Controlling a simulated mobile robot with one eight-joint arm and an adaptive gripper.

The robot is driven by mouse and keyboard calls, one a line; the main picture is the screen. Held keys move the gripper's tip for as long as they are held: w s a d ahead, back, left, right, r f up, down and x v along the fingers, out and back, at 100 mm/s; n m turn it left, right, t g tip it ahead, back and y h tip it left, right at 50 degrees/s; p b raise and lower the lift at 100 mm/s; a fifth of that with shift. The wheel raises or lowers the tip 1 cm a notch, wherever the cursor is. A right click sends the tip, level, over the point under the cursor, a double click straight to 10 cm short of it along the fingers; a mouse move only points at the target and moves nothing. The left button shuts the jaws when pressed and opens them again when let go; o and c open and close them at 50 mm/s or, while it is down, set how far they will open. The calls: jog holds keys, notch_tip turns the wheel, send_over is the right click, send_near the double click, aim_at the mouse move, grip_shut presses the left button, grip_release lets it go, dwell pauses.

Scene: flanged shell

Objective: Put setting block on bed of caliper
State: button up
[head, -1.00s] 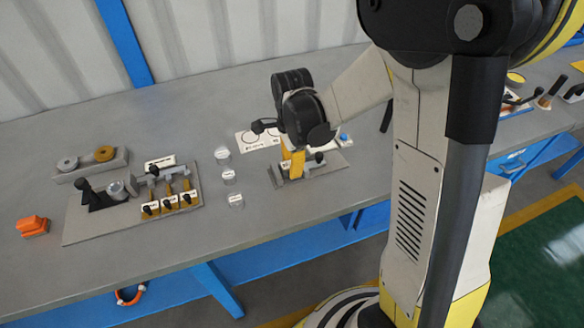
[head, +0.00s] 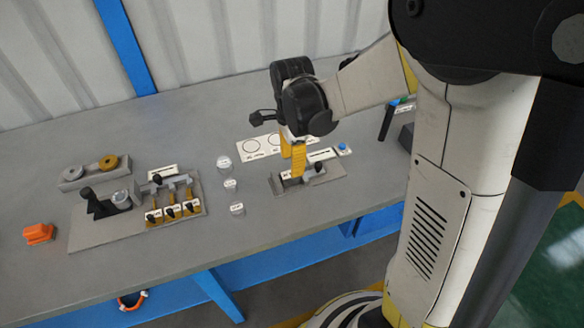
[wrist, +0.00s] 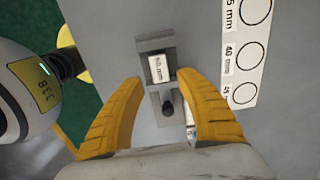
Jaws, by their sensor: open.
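The setting block (wrist: 157,68) is a small pale block with a "mm" label on top. It sits on the grey bed of the caliper (wrist: 154,44), in the wrist view's middle. My gripper (wrist: 158,82) is open, its two yellow fingers spread on either side of the caliper, apart from the block. In the head view my gripper (head: 293,172) points down over the left part of the caliper (head: 325,177). The block there is mostly hidden by the fingers. A dark knob (wrist: 168,104) stands on the caliper near the block.
A white card with printed circles (head: 258,147) lies behind the caliper, and a blue button (head: 342,147) is to its right. Several small clear pieces, one here (head: 230,184), stand left of it. A lever fixture (head: 85,236) and an orange object (head: 38,233) are further left.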

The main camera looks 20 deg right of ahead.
jog(key=s+r+n+t+p, duration=0.1)
jog(key=s+r+n+t, duration=0.6)
jog(key=s+r+n, duration=0.5)
notch_tip(320, 180, up, 4)
jog(key=n, duration=0.6)
jog(key=shift+s+f+p, duration=0.25)
jog(key=shift+s+p, duration=0.1)
